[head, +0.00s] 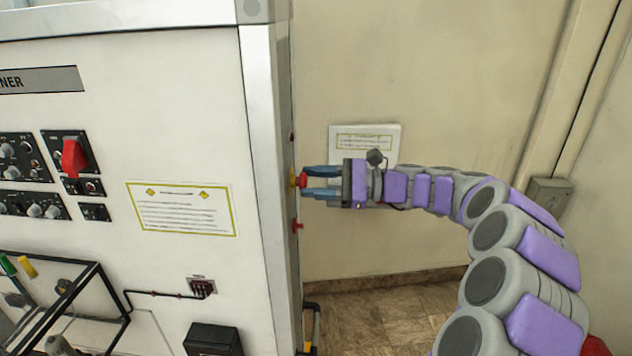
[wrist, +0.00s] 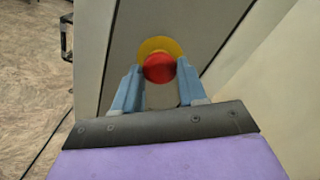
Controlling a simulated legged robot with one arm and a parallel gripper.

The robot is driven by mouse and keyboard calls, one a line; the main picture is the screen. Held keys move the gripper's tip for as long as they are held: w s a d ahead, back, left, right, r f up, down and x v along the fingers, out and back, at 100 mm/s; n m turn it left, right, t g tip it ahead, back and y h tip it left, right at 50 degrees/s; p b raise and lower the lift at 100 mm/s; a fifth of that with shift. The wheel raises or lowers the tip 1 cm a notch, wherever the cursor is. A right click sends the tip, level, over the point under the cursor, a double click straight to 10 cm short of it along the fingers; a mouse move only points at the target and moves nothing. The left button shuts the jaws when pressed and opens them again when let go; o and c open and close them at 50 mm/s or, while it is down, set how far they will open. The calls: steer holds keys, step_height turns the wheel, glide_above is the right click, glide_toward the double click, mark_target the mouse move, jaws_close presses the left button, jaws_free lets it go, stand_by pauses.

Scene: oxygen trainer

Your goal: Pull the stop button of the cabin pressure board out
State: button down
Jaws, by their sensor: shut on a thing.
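The stop button is a red round knob (wrist: 159,68) on a yellow disc (wrist: 160,45), set on the narrow side face of the trainer cabinet. In the head view the red knob (head: 303,180) shows at the cabinet's right edge, with the yellow disc against the panel. My gripper (head: 308,181) reaches it from the right, roughly level. Its blue fingers, also seen in the wrist view (wrist: 158,75), lie on both sides of the knob and are shut on it. How far the button stands out cannot be told.
The cabinet's white front (head: 170,120) fills the left, with a red switch cover (head: 74,158) and knobs. A small red part (head: 297,225) sits below the button on the side face. A wall with a paper notice (head: 365,140) stands behind my arm.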

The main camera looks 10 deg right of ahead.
steer(key=shift+d+r+p, duration=0.15)
steer(key=shift+r+p, duration=0.1)
steer(key=shift+p, duration=0.5)
steer(key=shift+f, duration=0.15)
steer(key=c, duration=1)
jaws_free()
steer(key=shift+o, duration=1.3)
steer(key=shift+s+d, duration=0.2)
steer(key=shift+d, duration=0.1)
steer(key=shift+o, duration=0.6)
steer(key=shift+w+d, duration=0.1)
steer(key=shift+d, duration=0.05)
steer(key=shift+f, duration=0.1)
